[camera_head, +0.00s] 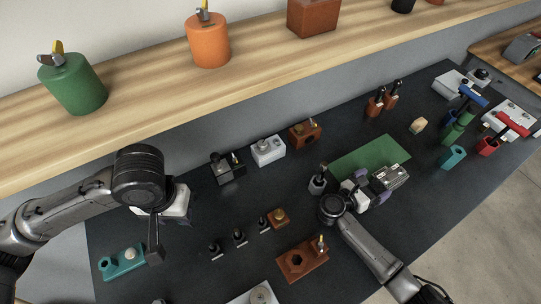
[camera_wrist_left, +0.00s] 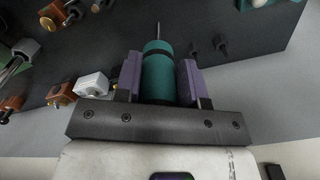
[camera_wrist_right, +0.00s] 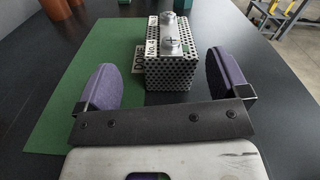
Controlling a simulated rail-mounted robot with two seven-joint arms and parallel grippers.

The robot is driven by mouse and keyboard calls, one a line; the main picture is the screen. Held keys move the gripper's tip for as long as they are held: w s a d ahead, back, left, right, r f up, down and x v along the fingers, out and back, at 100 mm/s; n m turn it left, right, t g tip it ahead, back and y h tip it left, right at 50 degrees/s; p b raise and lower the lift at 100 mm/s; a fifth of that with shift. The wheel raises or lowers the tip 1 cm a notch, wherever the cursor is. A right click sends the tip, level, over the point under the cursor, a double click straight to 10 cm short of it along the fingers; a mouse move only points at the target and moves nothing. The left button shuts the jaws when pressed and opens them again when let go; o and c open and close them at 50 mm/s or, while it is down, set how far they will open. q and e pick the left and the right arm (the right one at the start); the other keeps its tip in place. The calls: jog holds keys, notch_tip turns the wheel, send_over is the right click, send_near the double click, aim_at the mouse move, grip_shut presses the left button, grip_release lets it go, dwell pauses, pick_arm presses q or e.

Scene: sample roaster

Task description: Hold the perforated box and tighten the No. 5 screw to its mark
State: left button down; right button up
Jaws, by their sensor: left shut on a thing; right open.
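The perforated box (camera_head: 391,177) is a metal block full of small holes, at the green mat's right edge. My right gripper (camera_head: 373,187) is open. In its wrist view its purple fingers (camera_wrist_right: 165,82) stand left and right of the box's near end, with gaps. My left gripper (camera_wrist_left: 160,78) is shut on a teal screwdriver (camera_wrist_left: 158,72) with a thin shaft, far left of the box in the head view.
The green mat (camera_head: 365,152) lies beside the box. Coloured tool holders (camera_head: 465,110) stand at the right. Small blocks (camera_head: 267,150) stand along the back, and a brown block (camera_head: 300,260) at the front. A wooden shelf (camera_head: 150,95) runs behind.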

aim_at(383, 178)
jog(key=shift+x, duration=1.9)
jog(key=shift+c, duration=0.3)
jog(key=shift+s+d, duration=0.1)
jog(key=shift+s, duration=0.1)
jog(key=c, duration=0.6)
jog(key=shift+w, duration=0.15)
jog(key=c, duration=0.6)
jog(key=o, duration=1.1)
jog(key=shift+o, duration=0.4)
jog(key=shift+r, duration=0.25)
